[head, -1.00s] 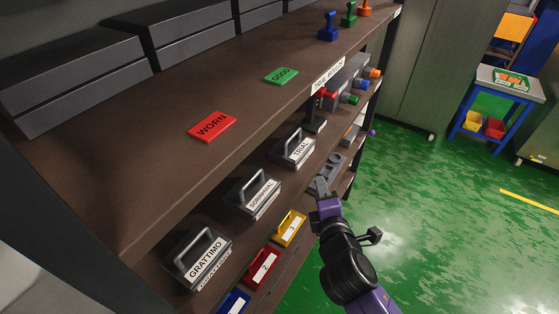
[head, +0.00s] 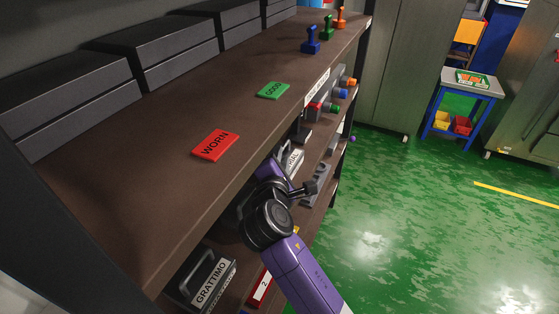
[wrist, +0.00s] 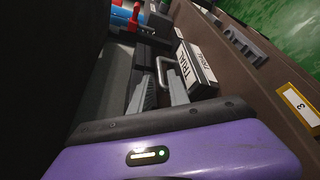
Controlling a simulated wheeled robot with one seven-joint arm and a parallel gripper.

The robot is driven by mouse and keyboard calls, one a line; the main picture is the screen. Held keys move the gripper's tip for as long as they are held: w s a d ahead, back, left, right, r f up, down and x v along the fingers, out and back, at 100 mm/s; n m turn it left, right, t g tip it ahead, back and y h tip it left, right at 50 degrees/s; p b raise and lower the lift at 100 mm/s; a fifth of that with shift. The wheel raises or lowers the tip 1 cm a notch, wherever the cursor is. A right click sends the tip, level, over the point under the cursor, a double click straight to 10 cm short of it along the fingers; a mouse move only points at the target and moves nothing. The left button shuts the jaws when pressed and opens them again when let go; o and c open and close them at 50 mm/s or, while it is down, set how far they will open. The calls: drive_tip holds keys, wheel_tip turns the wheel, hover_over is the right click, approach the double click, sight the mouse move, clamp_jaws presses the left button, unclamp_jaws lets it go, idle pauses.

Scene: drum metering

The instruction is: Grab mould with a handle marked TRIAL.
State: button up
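The TRIAL mould is a dark block with a white label and a grey loop handle. In the wrist view the mould (wrist: 199,68) lies just ahead of my gripper, with its handle (wrist: 163,68) close to the fingertips. My gripper (wrist: 158,84) is open, its two grey fingers apart. I cannot tell whether the handle is between the tips or just beyond them. In the head view only part of the TRIAL mould (head: 294,160) shows; my arm and the upper shelf edge hide the rest, along with the fingers.
The upper shelf (head: 180,190) overhangs the moulds and bears a red WORN card (head: 215,145) and a green GOOD card (head: 273,90). Green floor to the right is open.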

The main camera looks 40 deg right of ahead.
drive_tip(key=p+x, duration=0.1)
drive_tip(key=x, duration=0.5)
drive_tip(key=shift+c, duration=0.2)
clamp_jaws()
drive_tip(key=shift+a+f, duration=0.1)
idle(1.0)
drive_tip(key=shift+r, duration=0.2)
